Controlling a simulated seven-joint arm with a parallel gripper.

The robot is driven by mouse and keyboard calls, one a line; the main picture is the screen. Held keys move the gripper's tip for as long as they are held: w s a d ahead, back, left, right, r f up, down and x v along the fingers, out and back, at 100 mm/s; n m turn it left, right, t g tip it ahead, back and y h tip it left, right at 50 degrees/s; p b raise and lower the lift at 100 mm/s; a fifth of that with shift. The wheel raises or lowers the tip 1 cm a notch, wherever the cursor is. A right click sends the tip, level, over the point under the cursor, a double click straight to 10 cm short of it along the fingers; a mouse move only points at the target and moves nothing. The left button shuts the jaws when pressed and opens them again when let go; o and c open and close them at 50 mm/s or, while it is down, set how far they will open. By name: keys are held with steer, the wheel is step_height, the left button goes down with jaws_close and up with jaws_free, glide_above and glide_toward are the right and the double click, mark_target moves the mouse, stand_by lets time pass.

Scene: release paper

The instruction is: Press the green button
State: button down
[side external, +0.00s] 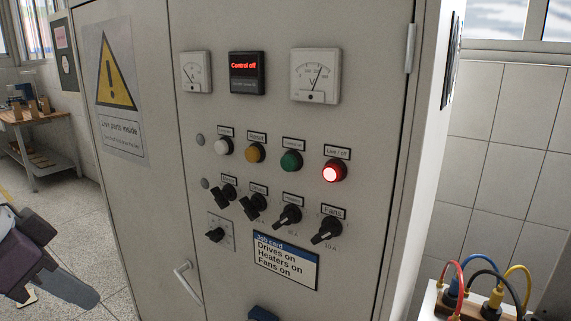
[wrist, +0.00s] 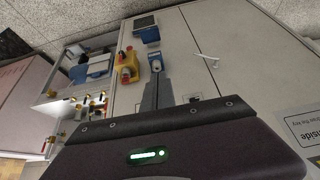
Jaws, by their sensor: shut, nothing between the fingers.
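The green button (side external: 291,161) sits on the grey cabinet's front panel, between the amber button (side external: 255,153) and the lit red button (side external: 334,171). A small label is above it. My gripper (side external: 92,299) is at the lower left of the side view, low and well to the left of the buttons, not touching the panel. Its fingers look shut and empty. In the wrist view my gripper (wrist: 157,80) shows its fingers together; the green button is not visible there.
A white button (side external: 224,146) and several black rotary switches (side external: 327,230) share the panel. A display (side external: 246,73) reads "Control off". A job card (side external: 286,261) lists drives, heaters and fans on. A door handle (side external: 187,282) sticks out left of the panel. Coloured cables (side external: 490,285) stand at the lower right.

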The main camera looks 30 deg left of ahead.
mark_target(289, 163)
stand_by(0.6)
steer(key=w+d+r+m+t, duration=0.1)
steer(key=w+d+r+m, duration=0.2)
steer(key=w, duration=0.3)
steer(key=w+d+r+m+t, duration=0.1)
steer(key=w+d+r+m, duration=0.1)
steer(key=w+d+r, duration=0.2)
steer(key=w+d+r+m+t+h, duration=0.1)
steer(key=w+d+r+m, duration=0.2)
steer(key=w, duration=0.5)
steer(key=shift+d+r+m, duration=0.3)
steer(key=shift+d+r, duration=0.05)
steer(key=shift+d, duration=0.1)
steer(key=shift+w, duration=0.15)
steer(key=w, duration=0.8)
steer(key=shift+w, duration=0.3)
steer(key=shift+w, duration=0.1)
stand_by(0.4)
steer(key=shift+w, duration=0.3)
